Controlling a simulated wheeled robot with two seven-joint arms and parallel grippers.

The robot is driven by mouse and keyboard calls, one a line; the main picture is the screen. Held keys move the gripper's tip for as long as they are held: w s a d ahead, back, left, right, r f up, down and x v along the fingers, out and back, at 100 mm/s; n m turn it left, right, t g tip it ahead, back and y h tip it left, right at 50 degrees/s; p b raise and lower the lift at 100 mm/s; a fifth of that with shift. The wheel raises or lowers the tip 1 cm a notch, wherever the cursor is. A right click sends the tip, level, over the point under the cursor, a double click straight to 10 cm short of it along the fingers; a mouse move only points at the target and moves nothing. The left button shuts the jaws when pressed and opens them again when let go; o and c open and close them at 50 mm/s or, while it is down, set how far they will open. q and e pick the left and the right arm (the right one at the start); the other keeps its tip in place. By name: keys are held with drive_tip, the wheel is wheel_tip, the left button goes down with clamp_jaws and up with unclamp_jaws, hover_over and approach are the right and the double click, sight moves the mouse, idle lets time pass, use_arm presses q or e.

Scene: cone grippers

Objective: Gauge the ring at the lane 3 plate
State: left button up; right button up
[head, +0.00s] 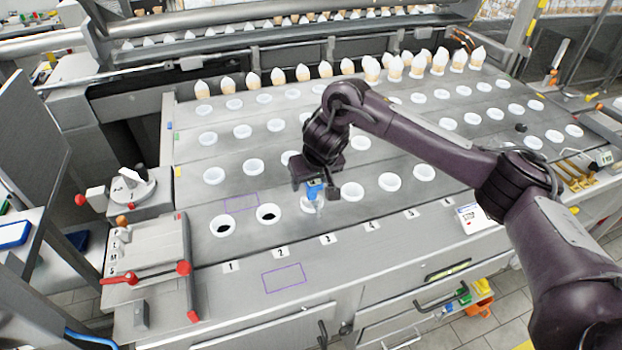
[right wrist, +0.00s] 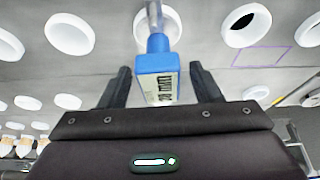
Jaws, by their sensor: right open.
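The ring at lane 3 (head: 306,206) is a white ring in the front row of the grey deck, behind the number 3 plate (head: 328,240). A blue gauge (head: 314,190) with a clear or metallic stem is over this ring. In the right wrist view the gauge (right wrist: 157,78) shows a display, and its stem overlaps the white ring (right wrist: 141,30); I cannot tell how deep it sits. My right gripper (head: 316,187) is open around the gauge, with a gap on each side between the fingers. My left gripper is not in view.
Lane 1 ring (head: 222,226) and lane 2 ring (head: 269,214) have dark openings; the other front rings look pale inside. Purple outlines (head: 284,278) mark the deck and front ledge. A lever box (head: 150,268) stands at the left. White-tipped cones (head: 276,77) line the back.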

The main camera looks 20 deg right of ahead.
drive_tip(key=p+v, duration=0.2)
drive_tip(key=v, duration=0.5)
drive_tip(key=shift+w, duration=0.1)
drive_tip(key=shift+s+r, duration=0.3)
drive_tip(key=shift+r, duration=0.1)
drive_tip(key=shift+f, duration=0.1)
